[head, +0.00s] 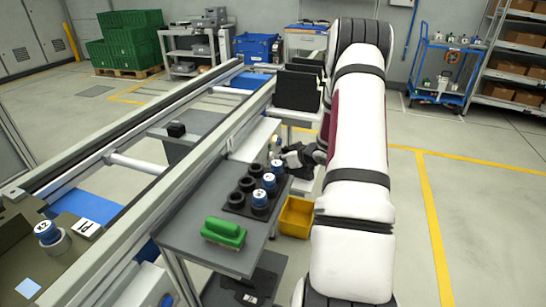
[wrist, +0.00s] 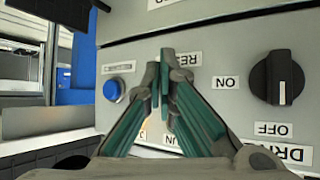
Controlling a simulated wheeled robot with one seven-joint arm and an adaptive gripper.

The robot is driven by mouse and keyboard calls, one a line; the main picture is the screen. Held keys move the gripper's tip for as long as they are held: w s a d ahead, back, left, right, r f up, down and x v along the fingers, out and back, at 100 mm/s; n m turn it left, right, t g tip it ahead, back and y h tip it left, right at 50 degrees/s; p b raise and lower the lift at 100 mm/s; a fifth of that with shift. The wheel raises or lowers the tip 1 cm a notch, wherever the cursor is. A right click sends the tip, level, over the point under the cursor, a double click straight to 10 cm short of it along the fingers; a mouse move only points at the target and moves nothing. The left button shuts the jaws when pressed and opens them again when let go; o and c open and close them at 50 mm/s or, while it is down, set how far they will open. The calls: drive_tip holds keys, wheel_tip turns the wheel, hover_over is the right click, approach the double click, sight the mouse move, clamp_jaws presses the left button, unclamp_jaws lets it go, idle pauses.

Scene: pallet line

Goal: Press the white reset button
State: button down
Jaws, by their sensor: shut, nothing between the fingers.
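My gripper (wrist: 166,62) is shut and empty, its green-padded fingers meeting in front of a light grey control panel (wrist: 225,115) whose lettering appears upside down. The white reset button does not show; the fingers cover the middle of the panel. A label beginning "RE" (wrist: 184,76) is partly hidden behind the fingertips. I cannot tell whether the tips touch the panel. A blue button (wrist: 114,89) sits to the left of the fingers. In the head view my gripper (head: 283,155) is beside the bench, partly hidden by my arm, and the panel's buttons cannot be made out.
A black rotary knob (wrist: 278,78) marked ON, OFF and DRIVE is right of the fingers. In the head view, a grey bench (head: 185,235) carries a green block (head: 223,232) and black holders with blue-topped parts. A yellow bin (head: 296,217) hangs beside it.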

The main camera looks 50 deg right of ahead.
drive_tip(key=shift+w+a, duration=0.2)
drive_tip(key=shift+w, duration=0.3)
idle(0.8)
drive_tip(key=shift+s+d+p, duration=0.35)
drive_tip(key=shift+s+p, duration=0.3)
drive_tip(key=shift+s, duration=0.25)
drive_tip(key=s+p, duration=0.1)
drive_tip(key=s+d, duration=0.1)
drive_tip(key=s, duration=0.1)
drive_tip(key=s+d+p, duration=0.1)
drive_tip(key=shift+s+p, duration=0.3)
drive_tip(key=shift+r, duration=0.1)
idle(0.4)
